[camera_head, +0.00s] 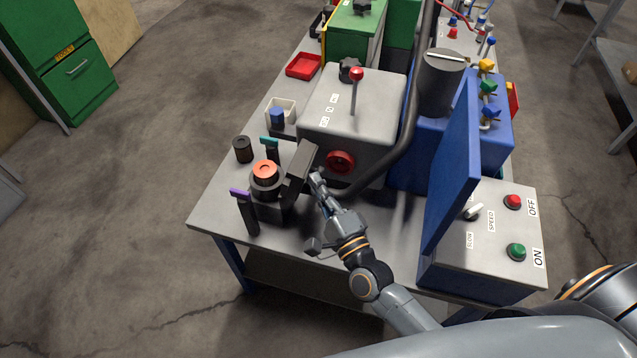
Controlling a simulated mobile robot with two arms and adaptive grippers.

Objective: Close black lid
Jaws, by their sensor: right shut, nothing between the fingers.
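The black lid (301,162) stands raised and tilted on the right side of a dark fixture (272,206) near the table's front left corner. A round dark part with an orange-red top (265,170) sits on the fixture, uncovered. My right gripper (317,180) is shut and empty, just right of the lid's lower part. I cannot tell whether its fingertips touch the lid. My left gripper is not in view.
A grey box (353,112) with a red-knobbed lever and red handwheel stands behind the gripper. A purple-topped post (246,211), teal-topped post (270,148) and dark cylinder (243,149) surround the fixture. A blue panel (453,165) rises at right.

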